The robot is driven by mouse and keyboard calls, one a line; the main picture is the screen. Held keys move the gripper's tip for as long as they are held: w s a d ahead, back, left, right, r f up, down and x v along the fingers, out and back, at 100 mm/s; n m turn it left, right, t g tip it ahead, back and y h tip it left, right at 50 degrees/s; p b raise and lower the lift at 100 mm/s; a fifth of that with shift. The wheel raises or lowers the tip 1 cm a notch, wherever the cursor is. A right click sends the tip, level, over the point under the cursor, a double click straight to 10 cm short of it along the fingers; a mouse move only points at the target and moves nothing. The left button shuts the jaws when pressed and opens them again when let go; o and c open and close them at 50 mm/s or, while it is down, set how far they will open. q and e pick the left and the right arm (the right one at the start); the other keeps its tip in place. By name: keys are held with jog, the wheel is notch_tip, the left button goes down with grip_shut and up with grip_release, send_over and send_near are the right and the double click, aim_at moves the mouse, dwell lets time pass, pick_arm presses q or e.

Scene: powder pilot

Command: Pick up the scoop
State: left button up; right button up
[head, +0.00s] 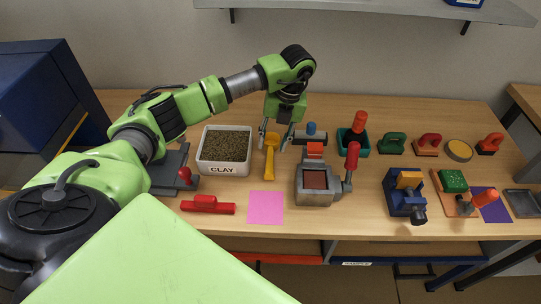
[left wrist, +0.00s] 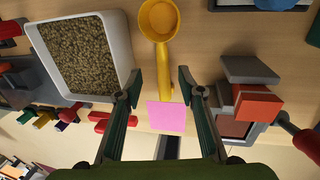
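The yellow scoop (head: 269,163) lies on the wooden table just right of the white clay tray, bowl toward the back and handle toward the front. In the left wrist view its round bowl is at the top and its handle (left wrist: 163,70) runs down between my fingers. My left gripper (head: 276,138) points down over the scoop. In the left wrist view the left gripper (left wrist: 160,87) is open, one finger on each side of the handle, with gaps showing on both sides. I cannot tell its exact height above the table. My right gripper is not in view.
The white clay tray (head: 201,160) stands close on the left. A grey press-like device (head: 318,196) with a red-handled lever stands on the right. A pink square (head: 266,208) and a red tool (head: 208,205) lie in front. Several tools and blocks fill the table's right side.

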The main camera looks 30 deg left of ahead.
aim_at(271, 153)
pick_arm(q)
notch_tip(271, 153, down, 2)
jog(key=shift+a+f+p, duration=0.1)
jog(key=shift+f+p, duration=0.15)
jog(key=shift+p, duration=0.45)
notch_tip(271, 153, down, 2)
jog(key=shift+a+f, duration=0.15)
jog(key=shift+f, duration=0.25)
jog(key=shift+c, duration=1.2)
grip_shut()
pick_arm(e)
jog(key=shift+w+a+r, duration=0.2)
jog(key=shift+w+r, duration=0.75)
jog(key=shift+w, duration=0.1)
